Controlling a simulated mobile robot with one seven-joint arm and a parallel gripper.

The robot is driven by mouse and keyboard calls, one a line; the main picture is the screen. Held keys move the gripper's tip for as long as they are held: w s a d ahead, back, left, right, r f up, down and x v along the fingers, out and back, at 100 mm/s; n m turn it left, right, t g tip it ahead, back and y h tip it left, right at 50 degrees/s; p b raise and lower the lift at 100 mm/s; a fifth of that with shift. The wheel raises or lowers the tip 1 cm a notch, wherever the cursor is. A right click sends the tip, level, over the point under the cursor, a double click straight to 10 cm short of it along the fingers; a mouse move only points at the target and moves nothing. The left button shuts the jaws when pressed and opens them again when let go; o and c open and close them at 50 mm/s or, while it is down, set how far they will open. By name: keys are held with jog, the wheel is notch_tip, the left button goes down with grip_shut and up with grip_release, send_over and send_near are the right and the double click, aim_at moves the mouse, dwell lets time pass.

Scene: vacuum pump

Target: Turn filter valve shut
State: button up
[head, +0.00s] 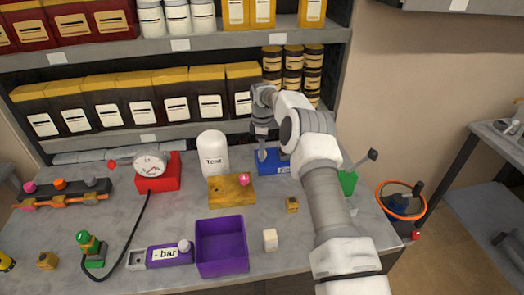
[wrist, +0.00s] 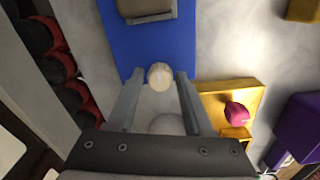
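A blue block (head: 270,168) with a small white label, its text too small to read, sits on the bench near the back. In the wrist view the blue block (wrist: 115,35) carries a pale round knob (wrist: 160,75). No readable label tells me whether this is the filter valve. My gripper (head: 262,155) points down at the blue block. In the wrist view my gripper (wrist: 158,75) is open, with the knob between its fingertips in the picture and gaps on both sides. I cannot tell how far above it the fingertips are.
A white cylinder (head: 213,155) stands just left of the gripper. A yellow block (head: 225,190) with a pink knob (head: 244,179) is in front of it. A red gauge box (head: 160,178), purple bin (head: 221,245) and green block (head: 348,183) stand around. Shelves rise behind.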

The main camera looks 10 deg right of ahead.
grip_shut()
jog(key=m+b, duration=0.1)
jog(key=m, duration=0.2)
jog(key=shift+m, duration=0.4)
jog(key=m+b, duration=0.1)
jog(key=m, duration=0.8)
jog(key=shift+m, duration=2.6)
